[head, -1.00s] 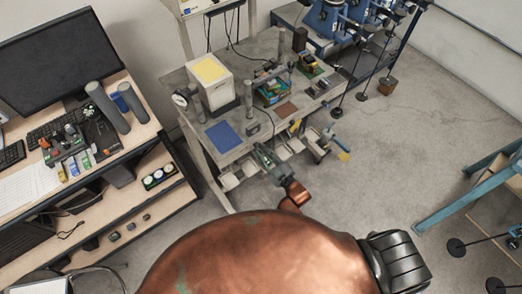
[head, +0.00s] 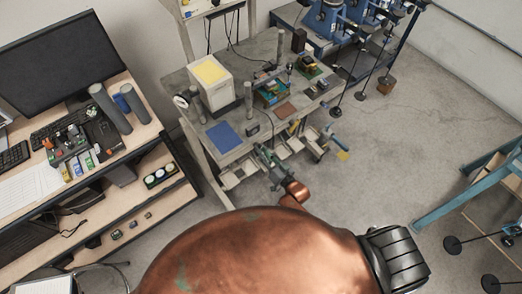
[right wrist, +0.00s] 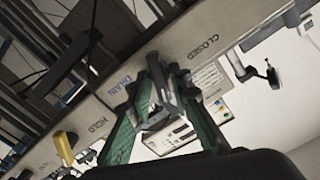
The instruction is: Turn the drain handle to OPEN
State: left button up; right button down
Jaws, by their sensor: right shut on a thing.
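My right gripper (head: 262,154) is at the front edge of the grey workbench (head: 222,158). In the right wrist view its green fingers (right wrist: 155,100) are closed around a grey handle (right wrist: 160,82) below a panel strip. The strip carries the word CLOSED (right wrist: 195,48) right of the fingers and a DRAIN label (right wrist: 118,82) to their left. The fingers hide much of the handle, and I cannot read its exact angle. I see no OPEN label. My left gripper is not in view.
A yellow handle (right wrist: 65,143) sits by a HELD label (right wrist: 97,128), left of the fingers. A dark lever (right wrist: 272,74) hangs at the right. A blue-handled lever (head: 334,139) stands at the bench's right end. Open floor lies right of the bench.

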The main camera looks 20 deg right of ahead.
jog(key=shift+f+m, duration=0.1)
jog(key=shift+m, duration=2)
jog(key=c, duration=2)
grip_release()
jog(key=shift+o, duration=0.2)
jog(key=v, duration=1.2)
